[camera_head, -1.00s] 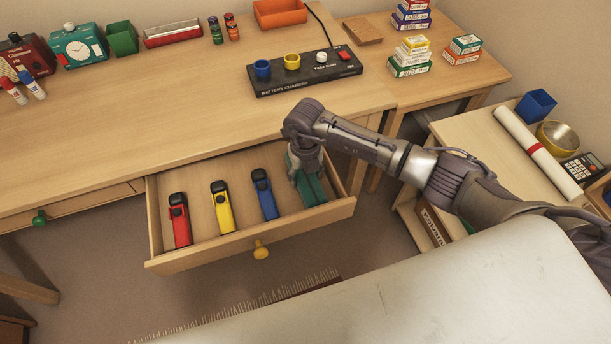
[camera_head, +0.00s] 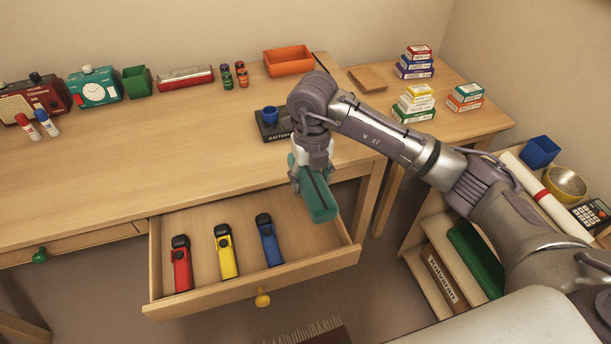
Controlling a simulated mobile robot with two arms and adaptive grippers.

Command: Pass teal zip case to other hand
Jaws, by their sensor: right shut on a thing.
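The teal zip case (camera_head: 318,198) hangs in my right gripper (camera_head: 309,172), which is shut on it. The case is held above the right part of the open drawer (camera_head: 330,254), clear of the drawer floor and tilted with its lower end toward the front right. The fingers partly hide its upper end. My left gripper is not in view.
A red stapler (camera_head: 181,264), a yellow stapler (camera_head: 226,252) and a blue stapler (camera_head: 268,240) lie in the drawer. The middle of the desktop (camera_head: 150,160) is clear. A shelf unit (camera_head: 425,200) stands at the right.

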